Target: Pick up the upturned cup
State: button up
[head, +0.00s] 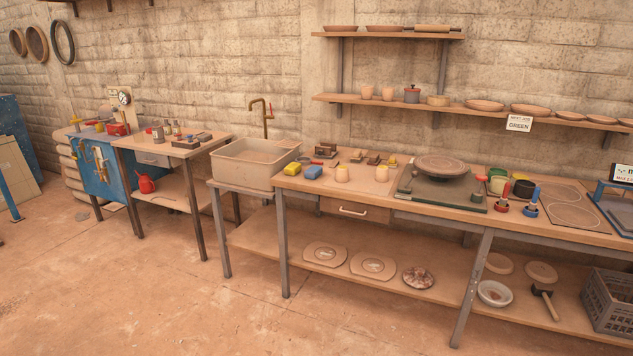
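Two small pale cups stand on the long workbench (300,186), between the sponges and the pottery wheel: a left cup (342,174) and a right cup (382,174). They are too small here to tell for sure which one is upturned. Two more tan cups stand on the lower wall shelf, one at left (367,92) and one beside it (388,93); their way up is also unclear. My gripper is not in view.
Yellow (291,169) and blue (312,172) sponges lie left of the cups. Small tools (372,159) lie behind them, and a wheel (442,165) stands at right. A sink (255,163) adjoins the bench. The floor in front is clear.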

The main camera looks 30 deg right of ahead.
aim_at(342, 175)
jog(key=u, duration=0.3)
jog(key=i, duration=1.55)
jog(key=z, duration=0.25)
